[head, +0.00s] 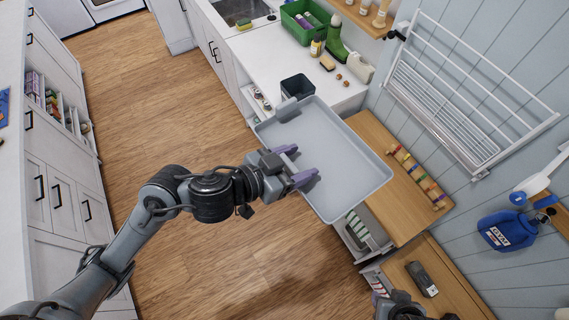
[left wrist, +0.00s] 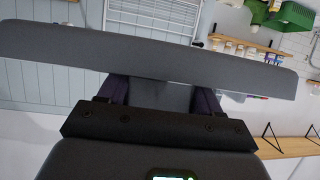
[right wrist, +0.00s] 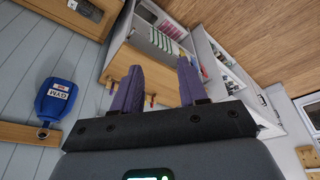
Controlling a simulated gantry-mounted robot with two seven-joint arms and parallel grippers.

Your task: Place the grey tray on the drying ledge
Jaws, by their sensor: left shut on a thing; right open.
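The grey tray (head: 340,160) is a shallow rectangle held in the air in the middle of the head view. My left gripper (head: 303,165) is shut on its near left side; the fingers also show under the tray's grey edge (left wrist: 150,58) in the left wrist view. A tab stands on the tray's far left side. The white drying ledge (head: 440,115), slatted with a wire frame, is on the blue wall to the tray's right, apart from it. It also shows behind the tray in the left wrist view (left wrist: 150,17). My right gripper (right wrist: 155,85) is open and empty.
A wooden counter (head: 405,205) with a colourful peg strip lies below the ledge. A dark bin (head: 297,87), bottles and a green crate (head: 305,20) stand on the white counter. Wooden floor lies open at left.

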